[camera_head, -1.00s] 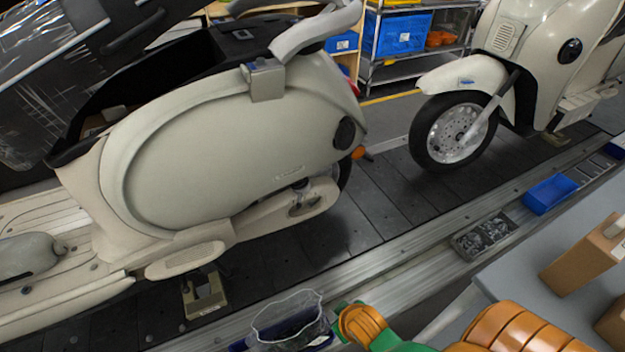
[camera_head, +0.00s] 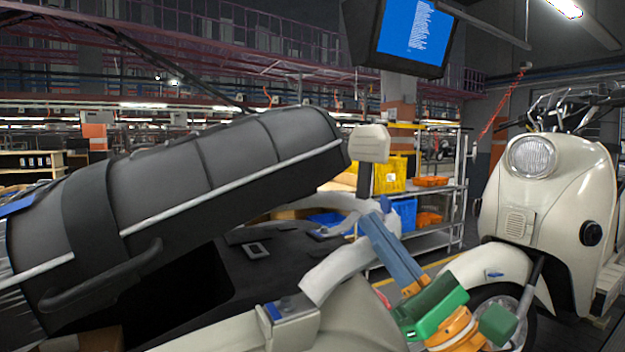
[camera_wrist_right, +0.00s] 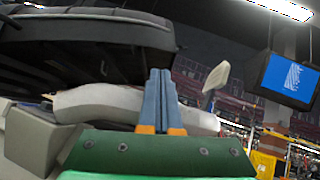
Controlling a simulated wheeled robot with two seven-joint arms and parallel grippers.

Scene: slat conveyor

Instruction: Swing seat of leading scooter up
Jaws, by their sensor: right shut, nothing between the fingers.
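The leading scooter's black seat (camera_head: 200,185) is tilted up, its right end high above the open dark storage bay (camera_head: 265,268) in the cream body (camera_head: 345,322). My right gripper (camera_head: 375,220), with blue fingers on a green body, is shut and empty. It points upward beside the scooter's rear grab rail (camera_head: 345,268), below and to the right of the seat's raised end. In the right wrist view, the closed fingers (camera_wrist_right: 159,75) reach up close to the seat's edge (camera_wrist_right: 110,25); I cannot tell whether they touch. My left gripper is out of view.
A second cream scooter (camera_head: 560,190) stands behind at the right. Shelves with yellow bins (camera_head: 390,175) and blue bins stand behind the leading scooter. A blue-screen monitor (camera_head: 415,30) hangs overhead.

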